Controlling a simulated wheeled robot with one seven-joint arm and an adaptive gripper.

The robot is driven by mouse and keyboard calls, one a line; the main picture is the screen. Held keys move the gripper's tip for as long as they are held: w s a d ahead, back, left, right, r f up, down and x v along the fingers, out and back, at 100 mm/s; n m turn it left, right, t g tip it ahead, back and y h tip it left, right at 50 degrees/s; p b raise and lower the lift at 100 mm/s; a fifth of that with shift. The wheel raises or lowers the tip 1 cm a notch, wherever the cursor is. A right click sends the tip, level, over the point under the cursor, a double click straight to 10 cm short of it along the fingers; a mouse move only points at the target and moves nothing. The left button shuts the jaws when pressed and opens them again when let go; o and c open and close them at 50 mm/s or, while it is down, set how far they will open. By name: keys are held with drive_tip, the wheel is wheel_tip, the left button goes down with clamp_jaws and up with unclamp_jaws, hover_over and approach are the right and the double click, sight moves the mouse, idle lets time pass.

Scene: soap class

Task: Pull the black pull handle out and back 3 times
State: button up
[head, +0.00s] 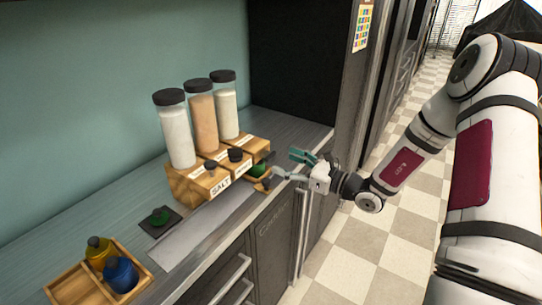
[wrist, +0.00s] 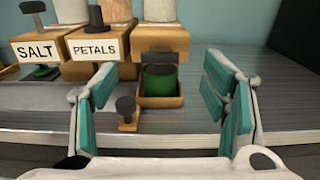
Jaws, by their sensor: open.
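A black pull handle (wrist: 126,106) stands on a small wooden tab, jutting forward at the front left of the rightmost dispenser (wrist: 160,38). A green cup (wrist: 160,82) sits in the wooden tray beneath that dispenser. My gripper (wrist: 158,76) is open and empty, with teal pads spread wide. In the wrist view the handle is between the fingers, nearer the left one; contact is not visible. In the head view my gripper (head: 288,165) is at the counter's front edge, right of the dispensers, and the handle is small and unclear there.
The salt dispenser (head: 182,186) and petals dispenser (wrist: 90,46) stand left of it, with their own black knobs and tall jars. A green item on a dark square (head: 160,217) and a wooden tray (head: 68,287) with yellow and blue bottles lie further left. A dark cabinet borders the right.

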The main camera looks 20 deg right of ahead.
sight(270, 154)
drive_tip(key=shift+x, duration=3.1)
